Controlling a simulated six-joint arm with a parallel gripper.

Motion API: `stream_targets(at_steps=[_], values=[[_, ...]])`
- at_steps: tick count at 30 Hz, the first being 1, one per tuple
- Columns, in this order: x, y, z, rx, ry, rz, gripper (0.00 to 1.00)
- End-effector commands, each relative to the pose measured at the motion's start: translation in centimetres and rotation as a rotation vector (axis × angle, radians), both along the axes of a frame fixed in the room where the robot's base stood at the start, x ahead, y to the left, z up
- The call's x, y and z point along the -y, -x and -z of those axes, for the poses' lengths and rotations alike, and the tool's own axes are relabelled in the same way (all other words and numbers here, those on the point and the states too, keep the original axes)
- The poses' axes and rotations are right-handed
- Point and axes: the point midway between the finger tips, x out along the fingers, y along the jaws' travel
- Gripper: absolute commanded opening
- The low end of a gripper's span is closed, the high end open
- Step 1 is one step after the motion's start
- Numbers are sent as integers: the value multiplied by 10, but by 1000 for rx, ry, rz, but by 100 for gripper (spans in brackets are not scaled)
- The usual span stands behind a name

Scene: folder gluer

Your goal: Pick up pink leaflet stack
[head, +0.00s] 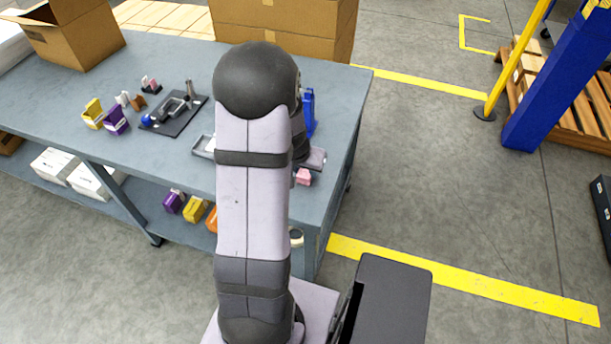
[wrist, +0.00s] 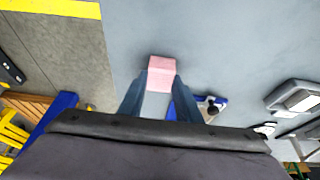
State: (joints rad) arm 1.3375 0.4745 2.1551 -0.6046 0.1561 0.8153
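The pink leaflet stack (wrist: 161,72) is a small pale pink block at the tips of my gripper (wrist: 161,78) in the wrist view. The two blue fingers stand apart, one on each side of the stack, with their tips very close to its sides. I cannot tell whether they touch or squeeze it. In the head view the pink stack (head: 303,176) shows just right of my arm, near the right end of the grey workbench (head: 185,62). My arm hides much of the gripper there.
Left of my arm, the bench holds yellow and purple leaflet holders (head: 116,121), a dark tool mat (head: 174,118) and a grey tray (head: 204,146). A blue upright item (head: 308,112) stands near the stack. Cardboard boxes (head: 285,28) stand behind. Bench surface around the stack looks clear.

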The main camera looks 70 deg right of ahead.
Motion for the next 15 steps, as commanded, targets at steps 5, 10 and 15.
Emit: stream_targets(at_steps=[5,10,15], values=[[0,0,0,0,0,0,9],[0,0,-4,0,1,-1,9],[1,0,-22,1,3,2,9]])
